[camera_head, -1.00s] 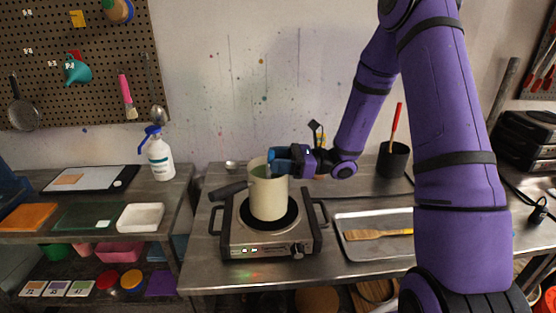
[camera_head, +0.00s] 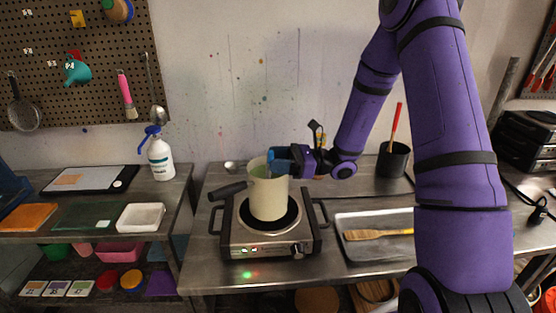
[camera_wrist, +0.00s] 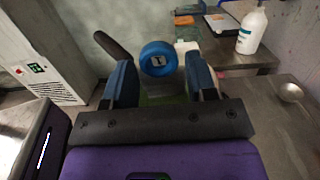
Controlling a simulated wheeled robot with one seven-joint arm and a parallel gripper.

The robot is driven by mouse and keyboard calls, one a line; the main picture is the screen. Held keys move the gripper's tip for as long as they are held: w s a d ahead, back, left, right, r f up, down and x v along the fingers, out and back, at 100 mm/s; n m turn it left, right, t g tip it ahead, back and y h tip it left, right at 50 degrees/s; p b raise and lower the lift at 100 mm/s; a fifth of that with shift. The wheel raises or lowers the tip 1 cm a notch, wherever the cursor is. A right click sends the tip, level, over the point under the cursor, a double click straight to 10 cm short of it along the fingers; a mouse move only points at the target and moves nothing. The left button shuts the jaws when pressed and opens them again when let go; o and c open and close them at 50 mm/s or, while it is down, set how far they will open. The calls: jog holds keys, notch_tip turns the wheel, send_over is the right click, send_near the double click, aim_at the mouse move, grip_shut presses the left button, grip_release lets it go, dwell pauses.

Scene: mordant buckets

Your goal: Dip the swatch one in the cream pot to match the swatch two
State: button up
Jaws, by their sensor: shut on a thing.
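The cream pot (camera_head: 270,198) stands on a hot plate (camera_head: 250,238), its dark handle (camera_head: 230,189) pointing left. My gripper (camera_head: 281,160) is at the pot's mouth, coming from the right. Green shows below the holder. Swatch one is not clearly visible; I cannot tell how much of it is in the pot. A small orange-tan patch (camera_head: 68,180) lies on a white board at the left; I cannot tell whether it is swatch two.
A spray bottle (camera_head: 160,158) and a white tray (camera_head: 140,216) are on the left table. A metal tray (camera_head: 375,252) with a wooden spatula (camera_head: 378,234) is right of the hot plate. A dark canister (camera_head: 393,160) stands behind it. A small bowl (camera_head: 232,167) sits behind the pot.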

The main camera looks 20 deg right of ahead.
jog(key=shift+m+h, duration=0.4)
jog(key=shift+h, duration=0.3)
jog(key=f, duration=0.4)
jog(key=shift+s+a, duration=0.1)
jog(key=shift+s, duration=0.2)
jog(key=shift+s+a, duration=0.1)
jog(key=shift+a, duration=0.05)
jog(key=shift+r, duration=0.1)
jog(key=shift+w+a+r, duration=0.1)
jog(key=shift+a+r, duration=0.1)
jog(key=shift+r, duration=0.55)
jog(key=shift+w+a+r, duration=0.1)
jog(key=shift+a+r, duration=0.05)
jog(key=shift+r, duration=0.6)
jog(key=shift+w+a+r, duration=0.1)
jog(key=shift+a+r, duration=0.1)
jog(key=shift+r, duration=0.55)
jog(key=shift+w+d+r, duration=0.1)
jog(key=shift+d+r, duration=0.05)
jog(key=shift+r, duration=0.55)
jog(key=shift+w+d+r, duration=0.1)
jog(key=shift+r, duration=0.6)
jog(key=shift+r, duration=0.1)
